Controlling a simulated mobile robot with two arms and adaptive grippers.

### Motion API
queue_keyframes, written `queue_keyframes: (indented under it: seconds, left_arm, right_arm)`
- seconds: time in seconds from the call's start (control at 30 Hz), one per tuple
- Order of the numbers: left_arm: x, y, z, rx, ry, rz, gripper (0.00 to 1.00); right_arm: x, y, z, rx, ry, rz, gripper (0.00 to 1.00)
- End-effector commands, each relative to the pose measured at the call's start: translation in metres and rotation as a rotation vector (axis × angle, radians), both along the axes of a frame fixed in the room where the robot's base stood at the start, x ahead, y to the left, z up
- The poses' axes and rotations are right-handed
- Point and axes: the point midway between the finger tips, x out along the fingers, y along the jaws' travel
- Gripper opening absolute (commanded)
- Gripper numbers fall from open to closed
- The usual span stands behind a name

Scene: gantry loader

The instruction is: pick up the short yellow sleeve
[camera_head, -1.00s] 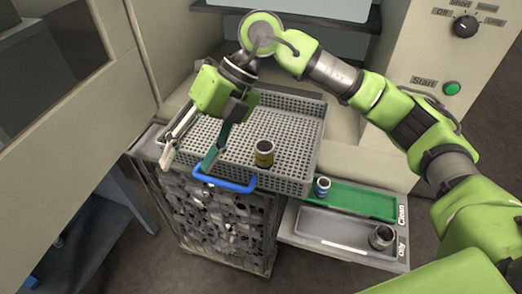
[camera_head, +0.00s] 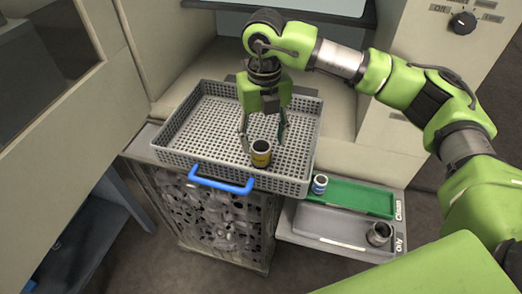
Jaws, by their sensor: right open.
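The short yellow sleeve (camera_head: 261,154), a small ring with a dark band at its top, stands upright in the grey perforated basket (camera_head: 180,157), near its front wall. My right gripper (camera_head: 262,143) points down over the basket, open and empty, with one finger on each side of the sleeve's upper part as seen from the head. I cannot tell whether the fingers are level with the sleeve or a little behind it, or whether they touch it. My left gripper is not in view.
The basket has a blue handle (camera_head: 221,184) at its front. The basket floor left of the gripper is clear.

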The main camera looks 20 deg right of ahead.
Motion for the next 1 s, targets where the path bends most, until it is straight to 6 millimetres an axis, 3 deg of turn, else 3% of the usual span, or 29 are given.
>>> queue_keyframes:
  seconds: [0.4, 0.7, 0.9, 1.0]
  left_arm:
    - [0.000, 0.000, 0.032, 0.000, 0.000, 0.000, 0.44]
    - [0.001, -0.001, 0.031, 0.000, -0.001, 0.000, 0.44]
    - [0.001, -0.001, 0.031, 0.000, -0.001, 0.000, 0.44]
    - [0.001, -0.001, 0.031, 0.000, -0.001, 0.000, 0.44]
  right_arm:
    - [-0.002, 0.007, -0.046, 0.001, 0.003, 0.000, 0.53]
    - [-0.001, 0.006, -0.053, 0.001, 0.000, 0.001, 0.53]
    - [-0.001, 0.007, -0.053, 0.001, 0.000, 0.001, 0.04]
    - [-0.001, 0.007, -0.052, 0.002, -0.001, 0.001, 0.04]
